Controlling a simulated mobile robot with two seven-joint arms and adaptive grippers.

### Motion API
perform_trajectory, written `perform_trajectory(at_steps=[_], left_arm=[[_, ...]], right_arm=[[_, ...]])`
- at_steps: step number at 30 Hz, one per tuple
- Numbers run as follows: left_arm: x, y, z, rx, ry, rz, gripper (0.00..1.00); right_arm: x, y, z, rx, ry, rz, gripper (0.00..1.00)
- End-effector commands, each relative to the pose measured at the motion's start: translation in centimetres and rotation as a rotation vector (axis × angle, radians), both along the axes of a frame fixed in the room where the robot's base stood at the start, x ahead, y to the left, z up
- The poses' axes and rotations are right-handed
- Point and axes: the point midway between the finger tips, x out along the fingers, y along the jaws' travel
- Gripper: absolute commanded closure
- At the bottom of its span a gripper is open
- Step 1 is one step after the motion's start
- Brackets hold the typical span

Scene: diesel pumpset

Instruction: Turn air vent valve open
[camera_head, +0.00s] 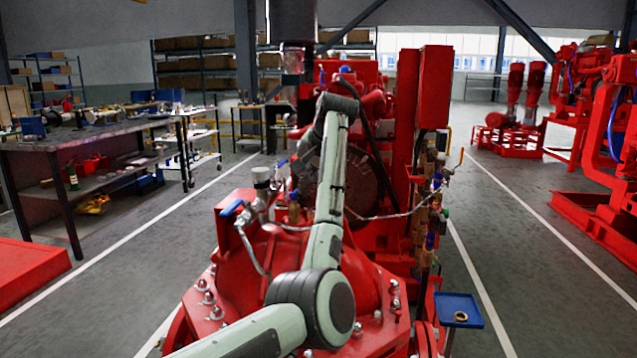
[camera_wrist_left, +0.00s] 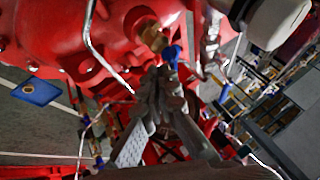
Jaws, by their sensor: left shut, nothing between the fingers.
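In the left wrist view, my left gripper (camera_wrist_left: 165,85) is shut and empty. Its tips are close to a blue valve handle (camera_wrist_left: 172,54) and a brass fitting (camera_wrist_left: 152,36); I cannot tell whether they touch. A white cylinder (camera_wrist_left: 275,18) shows at upper right. My right gripper is out of view.
Thin metal pipes (camera_head: 375,216) run across the pump near my arm. A red cabinet (camera_head: 434,88) stands behind on the right. A blue tray (camera_head: 458,310) is at the lower right. A workbench (camera_head: 90,135) is at the left; floor aisles on both sides are clear.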

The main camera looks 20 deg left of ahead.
Motion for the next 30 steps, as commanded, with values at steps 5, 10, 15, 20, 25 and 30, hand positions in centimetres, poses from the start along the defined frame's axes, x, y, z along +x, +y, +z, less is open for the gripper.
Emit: perform_trajectory(at_steps=[5,10,15,20,25,30], left_arm=[[0.0,0.6,0.0,0.000,0.000,0.001,1.00],[0.0,0.6,0.0,0.000,0.000,0.001,1.00],[0.2,1.3,0.1,0.002,0.000,0.001,1.00],[1.1,-0.2,0.0,0.000,0.000,-0.020,1.00],[1.0,0.0,0.0,0.000,0.000,-0.016,1.00],[1.0,0.1,0.0,0.001,0.001,-0.015,1.00]], right_arm=[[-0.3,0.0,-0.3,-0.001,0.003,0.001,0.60],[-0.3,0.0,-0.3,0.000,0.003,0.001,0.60],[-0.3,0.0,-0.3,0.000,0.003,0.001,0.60],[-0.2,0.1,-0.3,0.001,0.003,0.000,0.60],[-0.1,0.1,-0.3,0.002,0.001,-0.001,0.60],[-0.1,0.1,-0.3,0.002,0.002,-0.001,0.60]])
